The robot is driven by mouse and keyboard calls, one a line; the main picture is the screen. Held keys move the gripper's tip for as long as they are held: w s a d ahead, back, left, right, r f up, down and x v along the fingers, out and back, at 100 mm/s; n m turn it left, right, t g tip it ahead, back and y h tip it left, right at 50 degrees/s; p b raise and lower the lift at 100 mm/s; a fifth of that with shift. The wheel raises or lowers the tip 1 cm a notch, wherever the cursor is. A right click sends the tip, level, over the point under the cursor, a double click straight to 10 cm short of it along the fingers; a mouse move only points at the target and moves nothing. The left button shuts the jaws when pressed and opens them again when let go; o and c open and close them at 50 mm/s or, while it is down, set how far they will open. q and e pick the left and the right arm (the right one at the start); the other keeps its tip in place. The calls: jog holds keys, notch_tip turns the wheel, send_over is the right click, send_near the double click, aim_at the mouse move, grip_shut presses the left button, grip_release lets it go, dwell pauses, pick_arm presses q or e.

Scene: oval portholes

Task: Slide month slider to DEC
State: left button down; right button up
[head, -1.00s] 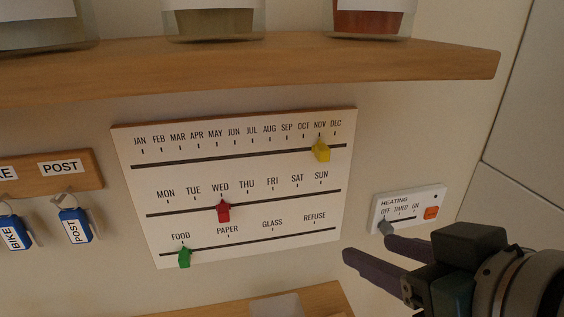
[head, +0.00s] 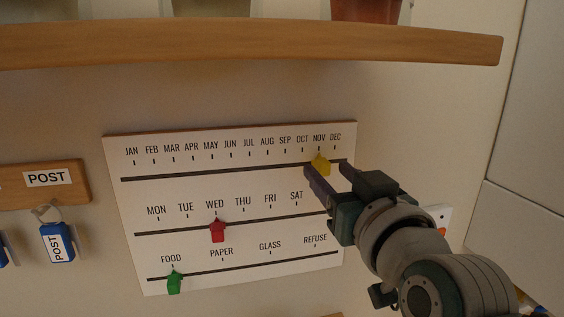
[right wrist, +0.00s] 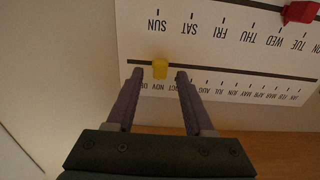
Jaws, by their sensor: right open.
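The yellow month slider (head: 320,164) sits on the top track of the white calendar board (head: 250,205), under NOV. My right gripper (head: 325,178) is in front of the board's right part, with its fingers by the yellow slider. In the right wrist view, the yellow slider (right wrist: 160,69) is between the tips of my open right gripper (right wrist: 159,76), with gaps to both fingers. I cannot tell whether the tips reach the board. The DEC mark (head: 335,136) is just right of the slider and its track there is free. My left gripper is not in view.
A red slider (head: 218,231) stands at WED and a green slider (head: 174,282) at FOOD. A wooden shelf (head: 250,44) with pots juts out above the board. A key rack (head: 72,176) with blue tags hangs to the left. The heating panel (head: 444,217) is mostly hidden behind my right arm.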

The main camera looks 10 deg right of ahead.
jog(key=shift+w, duration=1)
jog(key=shift+c, duration=0.4)
grip_shut()
dwell(0.4)
